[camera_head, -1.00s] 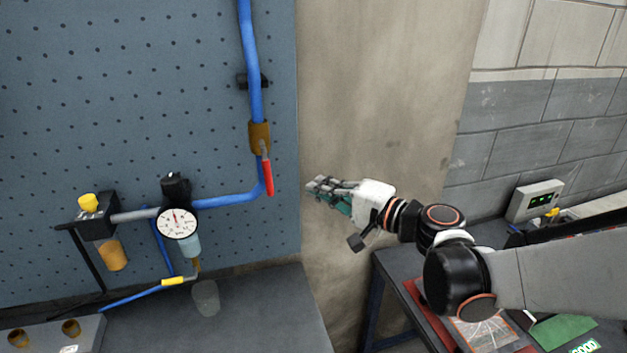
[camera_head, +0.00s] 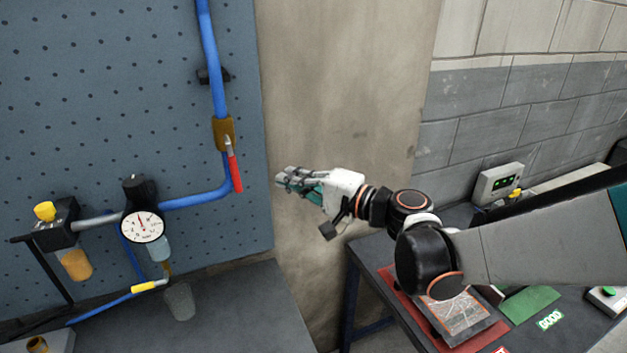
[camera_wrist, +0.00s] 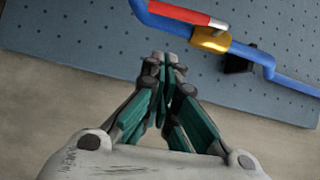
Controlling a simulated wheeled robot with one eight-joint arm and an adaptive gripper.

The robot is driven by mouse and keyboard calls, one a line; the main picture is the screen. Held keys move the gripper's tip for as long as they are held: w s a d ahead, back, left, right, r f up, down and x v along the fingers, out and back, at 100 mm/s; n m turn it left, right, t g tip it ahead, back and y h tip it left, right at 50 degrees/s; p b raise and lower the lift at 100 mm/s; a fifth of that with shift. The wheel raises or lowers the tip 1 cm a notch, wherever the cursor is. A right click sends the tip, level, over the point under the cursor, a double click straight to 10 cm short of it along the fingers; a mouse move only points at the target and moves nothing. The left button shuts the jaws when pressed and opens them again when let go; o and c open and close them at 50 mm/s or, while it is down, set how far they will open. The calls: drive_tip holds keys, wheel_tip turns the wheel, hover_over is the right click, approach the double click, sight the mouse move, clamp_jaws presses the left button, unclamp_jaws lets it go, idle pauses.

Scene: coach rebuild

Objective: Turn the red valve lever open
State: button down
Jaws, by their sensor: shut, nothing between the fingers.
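The red valve lever (camera_head: 236,172) hangs down from a brass valve body (camera_head: 224,132) on a vertical blue pipe, nearly in line with the pipe. My gripper (camera_head: 281,178) is shut and empty, a short way to the right of the lever and not touching it. In the wrist view the closed fingertips (camera_wrist: 165,58) point toward the blue pipe. The red lever (camera_wrist: 180,13) and the brass valve (camera_wrist: 210,40) show beyond them at the top.
A pressure gauge (camera_head: 142,222) and a filter with a yellow knob (camera_head: 45,211) sit on the pipe at left. The pegboard (camera_head: 90,100) ends at a bare wall strip. A bench with a red tray (camera_head: 400,292) and a control box (camera_head: 498,184) stand at right.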

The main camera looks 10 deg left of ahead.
sight(233, 165)
drive_tip(key=a, duration=0.7)
drive_tip(key=shift+f+b, duration=0.2)
drive_tip(key=shift+b, duration=0.1)
drive_tip(key=shift+a, duration=0.1)
drive_tip(key=shift+s+a+f+b, duration=0.2)
drive_tip(key=shift+s+a+b, duration=0.1)
drive_tip(key=shift+a, duration=0.3)
